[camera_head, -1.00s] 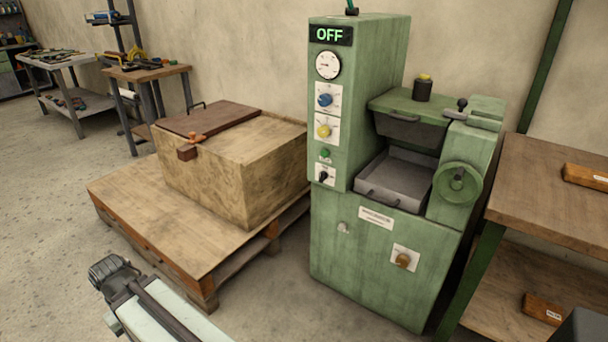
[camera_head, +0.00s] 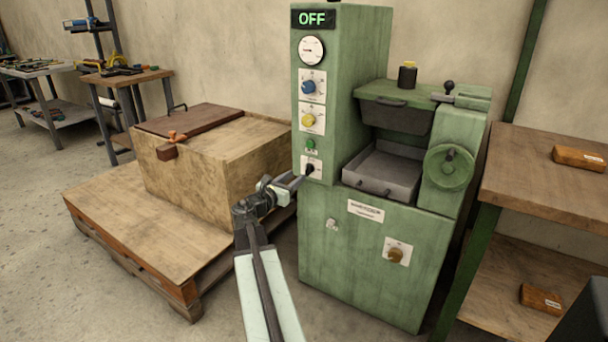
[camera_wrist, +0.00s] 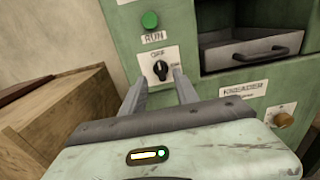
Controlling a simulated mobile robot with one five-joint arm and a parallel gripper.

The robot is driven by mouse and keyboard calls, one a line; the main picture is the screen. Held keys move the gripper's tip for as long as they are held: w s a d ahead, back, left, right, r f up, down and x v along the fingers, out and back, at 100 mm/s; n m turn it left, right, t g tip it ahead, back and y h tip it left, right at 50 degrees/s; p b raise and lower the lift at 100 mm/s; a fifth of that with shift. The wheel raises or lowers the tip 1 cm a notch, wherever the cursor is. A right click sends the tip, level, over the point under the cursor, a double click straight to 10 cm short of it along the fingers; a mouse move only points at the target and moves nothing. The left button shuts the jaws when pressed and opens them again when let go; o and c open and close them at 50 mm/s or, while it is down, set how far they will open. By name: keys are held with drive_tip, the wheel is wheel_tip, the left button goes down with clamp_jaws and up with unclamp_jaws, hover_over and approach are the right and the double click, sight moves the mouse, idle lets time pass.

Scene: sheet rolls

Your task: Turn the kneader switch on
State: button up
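The green kneader (camera_head: 372,245) stands in front of me, and its display (camera_head: 313,18) reads OFF. Its black rotary switch (camera_head: 310,168) sits low on the control column, under a green button (camera_head: 310,144) marked RUN. In the wrist view the switch (camera_wrist: 160,69) shows on a white plate, with OFF written above it. My gripper (camera_head: 297,182) is at the lower part of the column, close to the switch. In the wrist view my gripper (camera_wrist: 162,90) is open, its two fingers apart on either side below the switch. I cannot tell whether they touch the panel.
A wooden crate (camera_head: 240,168) with a brown lid stands on a pallet (camera_head: 120,225) to the left of my arm. A workbench (camera_head: 545,160) with wooden blocks stands on the right. The kneader's tray (camera_head: 385,170) and handwheel (camera_head: 450,165) are right of the column.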

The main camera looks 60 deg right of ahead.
sight(306, 168)
drive_tip(key=d, duration=0.7)
drive_tip(key=shift+d, duration=0.35)
clamp_jaws()
